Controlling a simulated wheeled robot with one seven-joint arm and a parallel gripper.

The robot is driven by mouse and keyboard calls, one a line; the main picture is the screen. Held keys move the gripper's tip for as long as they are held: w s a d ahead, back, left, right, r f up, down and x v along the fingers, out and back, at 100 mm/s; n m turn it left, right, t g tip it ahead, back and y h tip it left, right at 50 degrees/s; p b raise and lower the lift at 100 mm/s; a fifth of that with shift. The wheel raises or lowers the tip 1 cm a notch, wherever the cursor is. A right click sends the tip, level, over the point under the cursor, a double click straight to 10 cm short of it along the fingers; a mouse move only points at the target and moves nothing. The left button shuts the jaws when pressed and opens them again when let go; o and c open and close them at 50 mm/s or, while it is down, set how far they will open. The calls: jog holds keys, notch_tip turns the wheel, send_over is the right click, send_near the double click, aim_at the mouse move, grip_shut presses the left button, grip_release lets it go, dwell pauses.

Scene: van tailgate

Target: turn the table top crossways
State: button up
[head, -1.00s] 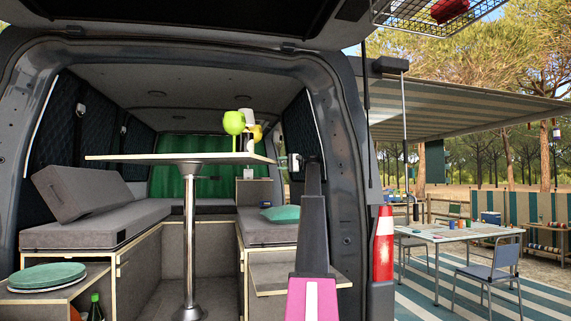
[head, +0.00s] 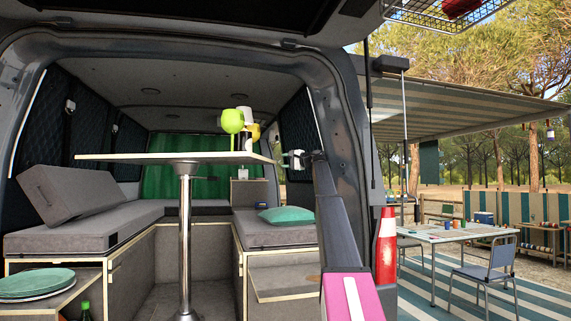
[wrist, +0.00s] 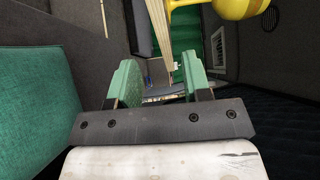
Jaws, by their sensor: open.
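The table top (head: 150,157) is a thin pale board seen nearly edge-on, standing on a single metal post (head: 185,240) inside the van. Its long side runs left to right in the head view. My gripper (head: 293,160) is close by its right end. In the wrist view my gripper (wrist: 160,88) is open, with green pads apart and nothing held. The layered edge of the table top (wrist: 157,35) comes down upright toward the gap between the pads; I cannot tell whether they touch it. A lime-green glass (head: 232,122) and a yellow mug (head: 252,132) stand on the board near its right end.
Grey benches flank the post, the left one with a tilted backrest (head: 68,193). A teal cushion (head: 286,215) lies on the right bench and fills the left of the wrist view (wrist: 35,110).

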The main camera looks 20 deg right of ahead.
aim_at(271, 161)
jog(key=x, duration=1)
jog(key=shift+w+a, duration=0.15)
jog(key=shift+w, duration=0.15)
grip_shut()
